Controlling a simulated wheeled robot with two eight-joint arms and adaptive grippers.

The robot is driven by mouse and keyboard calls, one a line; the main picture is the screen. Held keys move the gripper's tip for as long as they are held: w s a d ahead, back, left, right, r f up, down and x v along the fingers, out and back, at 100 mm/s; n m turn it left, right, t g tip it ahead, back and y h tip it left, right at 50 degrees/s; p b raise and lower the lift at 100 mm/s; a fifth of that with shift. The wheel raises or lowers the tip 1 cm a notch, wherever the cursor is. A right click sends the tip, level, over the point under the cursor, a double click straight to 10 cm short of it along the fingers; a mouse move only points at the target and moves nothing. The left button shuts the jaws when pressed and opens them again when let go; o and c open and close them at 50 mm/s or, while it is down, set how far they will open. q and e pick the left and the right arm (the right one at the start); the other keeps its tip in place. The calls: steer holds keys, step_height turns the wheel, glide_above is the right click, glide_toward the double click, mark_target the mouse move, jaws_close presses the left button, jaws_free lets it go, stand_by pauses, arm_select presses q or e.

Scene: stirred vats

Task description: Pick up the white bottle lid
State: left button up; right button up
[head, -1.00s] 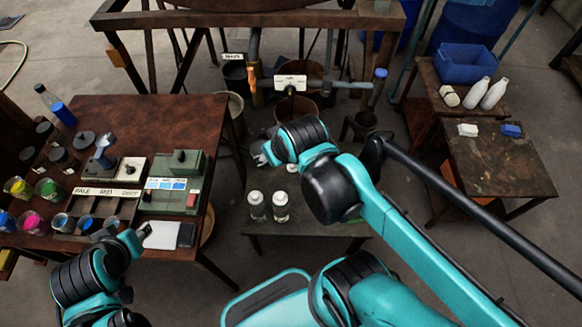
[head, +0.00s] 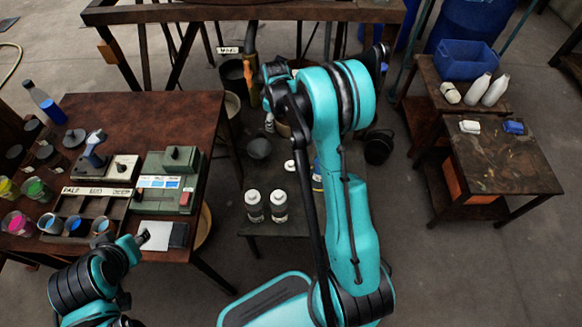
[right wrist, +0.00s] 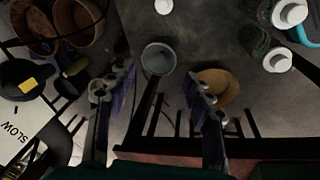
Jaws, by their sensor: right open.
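The white bottle lid (head: 289,165) is a small white disc on the low dark table in the head view, just behind two clear bottles with white caps (head: 253,205). In the right wrist view the lid (right wrist: 163,6) is at the top edge, partly cut off. My right gripper (head: 268,122) is beyond the low table's back edge, mostly hidden by my arm. In the right wrist view its fingers (right wrist: 155,78) are spread with nothing held, apart from the lid. My left gripper (head: 143,238) is by the brown table's front edge; its finger opening is unclear.
A grey funnel-like vessel (head: 258,147) stands beyond the low table (head: 262,229). The brown table (head: 150,110) at left bears a control box and coloured cups. A side table (head: 500,165) at right holds a white block and a blue block.

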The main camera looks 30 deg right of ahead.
steer(key=w+d+f+n+g+b, duration=0.1)
steer(key=d+f, duration=0.1)
steer(key=f, duration=0.6)
steer(key=w+d+f+n, duration=0.1)
steer(key=d+f, duration=0.2)
steer(key=f, duration=0.4)
steer(key=n+g+b, duration=0.1)
steer(key=b, duration=0.1)
glide_above(291, 163)
steer(key=f, duration=1.3)
steer(key=shift+s+d+f, duration=0.1)
steer(key=shift+s+f, duration=0.15)
steer(key=shift+f, duration=0.1)
steer(key=f+b, duration=0.2)
steer(key=f, duration=0.1)
steer(key=f+b, duration=0.1)
steer(key=f, duration=0.1)
steer(key=shift+w+f, duration=0.15)
steer(key=shift+w, duration=0.15)
steer(key=shift+c, duration=0.5)
steer(key=c, duration=0.9)
